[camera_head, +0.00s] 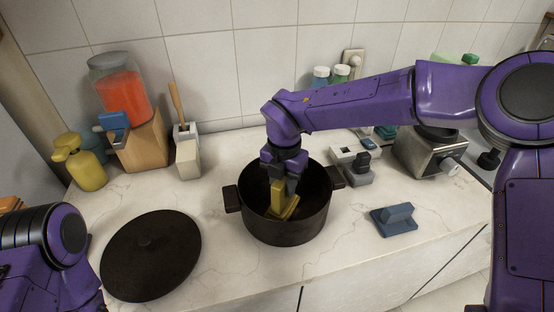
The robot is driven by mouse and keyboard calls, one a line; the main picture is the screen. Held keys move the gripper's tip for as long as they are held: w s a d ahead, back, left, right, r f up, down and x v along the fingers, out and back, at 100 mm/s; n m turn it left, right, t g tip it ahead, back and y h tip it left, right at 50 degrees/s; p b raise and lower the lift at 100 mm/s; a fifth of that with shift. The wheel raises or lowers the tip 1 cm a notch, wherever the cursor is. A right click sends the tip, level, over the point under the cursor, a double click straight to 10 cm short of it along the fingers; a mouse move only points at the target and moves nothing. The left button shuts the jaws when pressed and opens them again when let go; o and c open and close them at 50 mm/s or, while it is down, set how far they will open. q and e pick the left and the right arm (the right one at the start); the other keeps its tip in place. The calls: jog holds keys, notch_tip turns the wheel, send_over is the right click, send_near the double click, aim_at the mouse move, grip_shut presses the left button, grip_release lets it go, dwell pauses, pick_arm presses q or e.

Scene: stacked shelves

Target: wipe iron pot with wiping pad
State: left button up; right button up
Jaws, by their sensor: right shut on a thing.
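The dark iron pot (287,231) stands without its lid on the marble counter, with a handle on each side. My right gripper (281,190) reaches down into the pot from above. It is shut on the yellow wiping pad (284,208), which is inside the pot, tilted. I cannot tell whether the pad touches the pot's inner wall or floor. My left arm shows at the lower left, but its gripper is out of view.
The black lid (151,255) lies on the counter left of the pot. A blue pad-like tool (394,220) lies to the right. A yellow soap bottle (83,169), wooden block (142,146) and white holder (188,153) stand behind left. A metal appliance (426,156) stands behind right.

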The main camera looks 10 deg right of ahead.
jog(key=shift+a, duration=0.8)
notch_tip(320, 180, up, 3)
jog(key=shift+d+f+p, duration=0.1)
jog(key=shift+p, duration=0.7)
jog(key=shift+r+p, duration=1.9)
jog(key=shift+r, duration=0.8)
